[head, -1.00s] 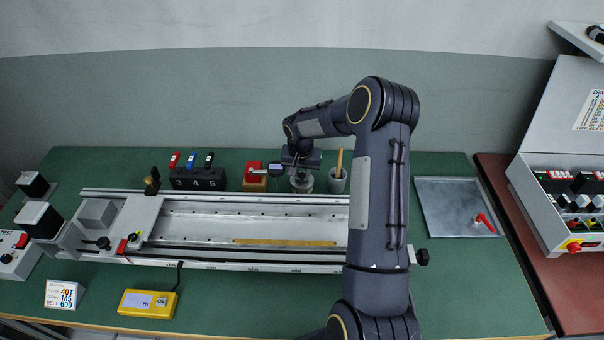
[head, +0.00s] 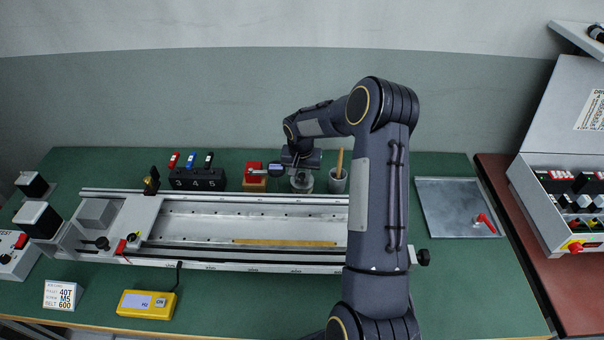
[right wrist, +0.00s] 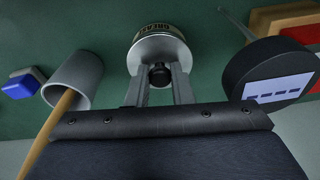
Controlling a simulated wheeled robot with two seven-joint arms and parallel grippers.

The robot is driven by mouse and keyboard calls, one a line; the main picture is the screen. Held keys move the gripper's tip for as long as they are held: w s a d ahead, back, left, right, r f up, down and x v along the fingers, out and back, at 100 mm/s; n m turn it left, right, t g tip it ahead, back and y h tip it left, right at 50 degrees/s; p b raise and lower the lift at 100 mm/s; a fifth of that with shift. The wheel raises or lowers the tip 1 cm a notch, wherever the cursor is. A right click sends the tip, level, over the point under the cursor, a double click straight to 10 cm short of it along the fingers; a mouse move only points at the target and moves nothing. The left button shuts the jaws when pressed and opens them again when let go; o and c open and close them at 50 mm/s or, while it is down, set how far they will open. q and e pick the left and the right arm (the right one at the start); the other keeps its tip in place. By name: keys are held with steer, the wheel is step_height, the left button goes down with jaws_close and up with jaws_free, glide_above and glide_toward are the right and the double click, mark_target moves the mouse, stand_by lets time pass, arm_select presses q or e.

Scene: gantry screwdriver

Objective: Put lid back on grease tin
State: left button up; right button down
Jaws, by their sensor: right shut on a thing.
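The grease tin (head: 302,183) stands on the green bench behind the rail. In the right wrist view, the tin (right wrist: 160,29) shows part of its "GREASE" label beyond its grey round lid (right wrist: 150,50). The lid has a dark knob (right wrist: 160,75) in its middle. My right gripper (head: 301,168) points down over the tin. In the right wrist view, its two fingers (right wrist: 160,82) are shut on the lid's knob. The lid lies over the tin's top; I cannot tell whether it is fully seated. My left gripper is not in view.
A grey cup (head: 338,182) with a wooden handle in it stands close right of the tin. A dark round gauge with a display (right wrist: 272,78) and a red block (head: 254,170) are close left. The long rail (head: 250,211) lies in front. A metal tray (head: 450,205) is farther right.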

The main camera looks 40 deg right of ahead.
steer(key=shift+f+b, duration=0.2)
steer(key=shift+b, duration=0.35)
stand_by(0.9)
steer(key=c, duration=0.7)
jaws_free()
steer(key=shift+r, duration=0.15)
steer(key=shift+r+p, duration=1.9)
steer(key=shift+r, duration=1.5)
jaws_close()
